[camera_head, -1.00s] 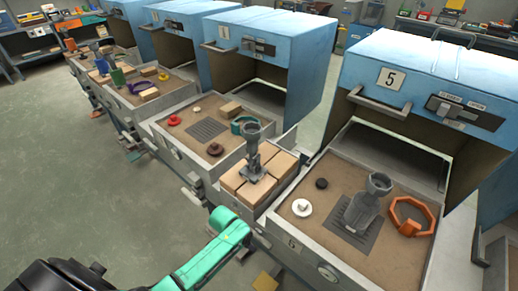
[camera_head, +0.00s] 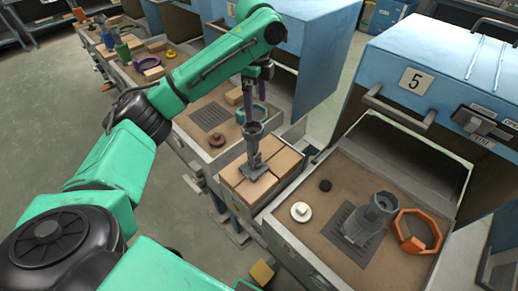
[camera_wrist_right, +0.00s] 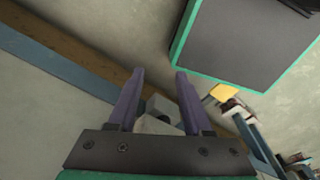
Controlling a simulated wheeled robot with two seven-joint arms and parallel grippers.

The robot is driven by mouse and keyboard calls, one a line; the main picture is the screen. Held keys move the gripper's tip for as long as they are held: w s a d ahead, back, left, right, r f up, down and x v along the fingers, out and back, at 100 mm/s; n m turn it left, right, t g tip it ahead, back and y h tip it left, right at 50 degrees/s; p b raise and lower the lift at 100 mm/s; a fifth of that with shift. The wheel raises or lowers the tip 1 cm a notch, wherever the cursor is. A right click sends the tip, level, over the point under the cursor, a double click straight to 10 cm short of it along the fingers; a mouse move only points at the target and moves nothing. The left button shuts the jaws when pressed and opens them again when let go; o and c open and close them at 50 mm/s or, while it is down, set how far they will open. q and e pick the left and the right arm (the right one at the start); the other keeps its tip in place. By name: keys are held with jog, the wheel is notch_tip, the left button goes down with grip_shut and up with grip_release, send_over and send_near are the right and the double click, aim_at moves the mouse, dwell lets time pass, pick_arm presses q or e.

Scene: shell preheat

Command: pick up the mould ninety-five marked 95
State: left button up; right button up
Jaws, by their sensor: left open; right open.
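A grey mould (camera_head: 254,152) stands upright on tan blocks between two sand trays, with a cup-shaped top. I cannot read a 95 on either. My left gripper (camera_head: 256,98) points down just above the mould on the blocks, its dark fingers open. In this view its tips are close to the cup rim; I cannot tell whether they touch. My right gripper (camera_wrist_right: 159,74) is open in the right wrist view, with no mould between its fingers.
Tan blocks (camera_head: 285,162) lie under the first mould. An orange ring (camera_head: 431,232), a white knob (camera_head: 300,211) and a black knob (camera_head: 325,185) lie in the number 5 tray. Blue ovens (camera_head: 400,65) stand behind. Open floor (camera_head: 170,205) is at lower left.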

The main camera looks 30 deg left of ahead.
pick_arm(q)
send_over(252, 133)
jog(key=f, duration=0.4)
jog(key=d+f+p, duration=0.1)
jog(key=f, duration=0.1)
jog(key=shift+s+f, duration=0.2)
jog(key=shift+f, duration=0.05)
jog(key=f, duration=0.2)
jog(key=f+p, duration=0.1)
jog(key=f, duration=0.3)
jog(key=shift+w+a+f+p, duration=0.15)
jog(key=shift+a+f+p, duration=0.2)
jog(key=shift+a+f, duration=0.05)
jog(key=c, duration=1.3)
grip_shut()
jog(key=shift+w, duration=0.1)
pick_arm(e)
notch_tip(252, 133, up, 3)
jog(key=shift+s+d+f, duration=0.1)
jog(key=shift+s+d, duration=0.05)
